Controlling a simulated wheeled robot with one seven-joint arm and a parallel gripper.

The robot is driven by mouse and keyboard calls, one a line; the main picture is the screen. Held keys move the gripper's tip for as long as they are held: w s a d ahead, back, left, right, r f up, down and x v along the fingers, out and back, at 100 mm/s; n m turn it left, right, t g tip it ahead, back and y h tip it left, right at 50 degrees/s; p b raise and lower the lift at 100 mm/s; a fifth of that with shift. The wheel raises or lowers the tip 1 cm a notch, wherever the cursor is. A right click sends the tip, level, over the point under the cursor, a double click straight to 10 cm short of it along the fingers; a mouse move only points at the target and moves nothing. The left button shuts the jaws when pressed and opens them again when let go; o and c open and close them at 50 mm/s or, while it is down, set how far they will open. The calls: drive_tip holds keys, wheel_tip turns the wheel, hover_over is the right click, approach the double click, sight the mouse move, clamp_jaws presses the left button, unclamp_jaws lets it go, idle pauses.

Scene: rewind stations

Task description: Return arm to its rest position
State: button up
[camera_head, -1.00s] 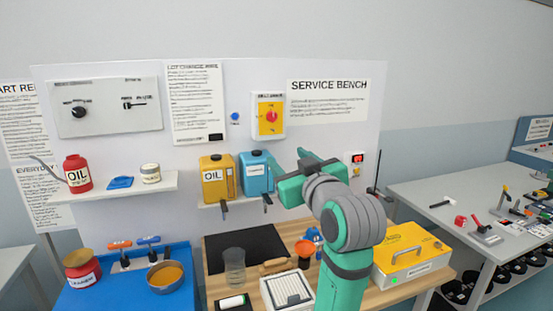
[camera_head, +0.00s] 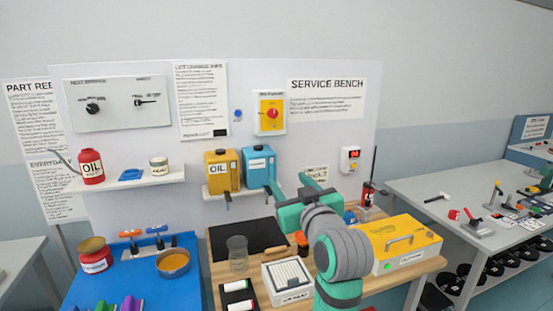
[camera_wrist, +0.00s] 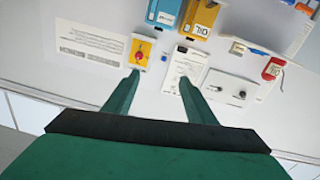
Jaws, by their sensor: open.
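My green and grey arm rises at the front of the service bench in the head view, with my gripper (camera_head: 308,183) raised in front of the white back panel. In the wrist view my gripper (camera_wrist: 157,80) has its two green fingers spread wide apart with nothing between them. The wrist view is upside down, with the panel's yellow switch box (camera_wrist: 140,53) and a notice sheet (camera_wrist: 185,70) beyond the fingertips. The yellow switch box also shows in the head view (camera_head: 270,112). My arm hides part of the wooden bench top.
Yellow (camera_head: 222,172) and blue (camera_head: 258,167) jugs stand on a panel shelf left of my gripper. A yellow case (camera_head: 403,246) lies right of my arm. A glass beaker (camera_head: 238,253) and white tray (camera_head: 288,281) sit at left. A grey table (camera_head: 430,190) stands at right.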

wheel_tip(320, 180, down, 21)
drive_tip(key=s+m+h, duration=0.2)
drive_tip(key=s+m, duration=0.1)
drive_tip(key=s+f+m+h, duration=0.1)
drive_tip(key=s+f, duration=0.5)
drive_tip(key=f, duration=0.3)
drive_tip(key=s+f+m+h, duration=0.1)
drive_tip(key=s+f, duration=0.5)
drive_tip(key=f, duration=0.3)
drive_tip(key=s+a+f+g+h, duration=0.1)
drive_tip(key=s+f, duration=0.5)
drive_tip(key=s, duration=0.4)
drive_tip(key=s+a+g, duration=0.1)
drive_tip(key=s+a, duration=0.1)
drive_tip(key=s, duration=2.4)
drive_tip(key=shift+a+f, duration=0.15)
drive_tip(key=shift+f, duration=0.15)
drive_tip(key=shift+s, duration=0.1)
